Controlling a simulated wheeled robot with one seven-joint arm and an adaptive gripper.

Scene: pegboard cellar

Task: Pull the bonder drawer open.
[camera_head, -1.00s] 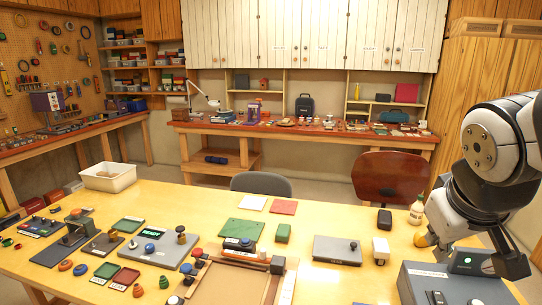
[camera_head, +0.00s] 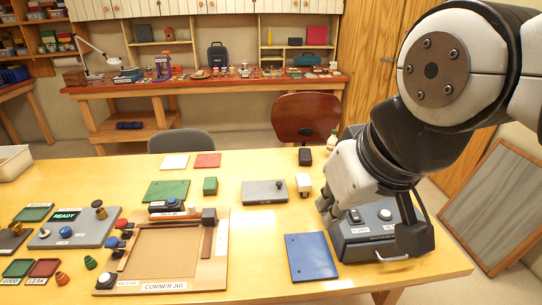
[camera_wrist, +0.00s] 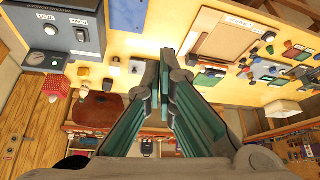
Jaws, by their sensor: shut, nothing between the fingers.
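The bonder (camera_head: 352,252) is a grey-blue box at the right of the yellow table, with a knob and switch on top. Its drawer front faces me and looks closed, with a pale curved handle (camera_head: 393,259) low on it. My dark arm parts cover some of the box. In the wrist view the bonder (camera_wrist: 75,36) is upside down at the upper left; its handle is out of frame. My gripper (camera_wrist: 164,55) has its two teal fingers together, empty, apart from the bonder and to its side. In the head view its fingertips cannot be made out clearly.
A blue plate (camera_head: 311,257) lies just left of the bonder. A grey box (camera_head: 264,192) and a small white object (camera_head: 303,184) are behind it. A wooden tray (camera_head: 214,271) is further left. A bottle (camera_head: 332,142) stands behind the bonder. The front right table edge is clear.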

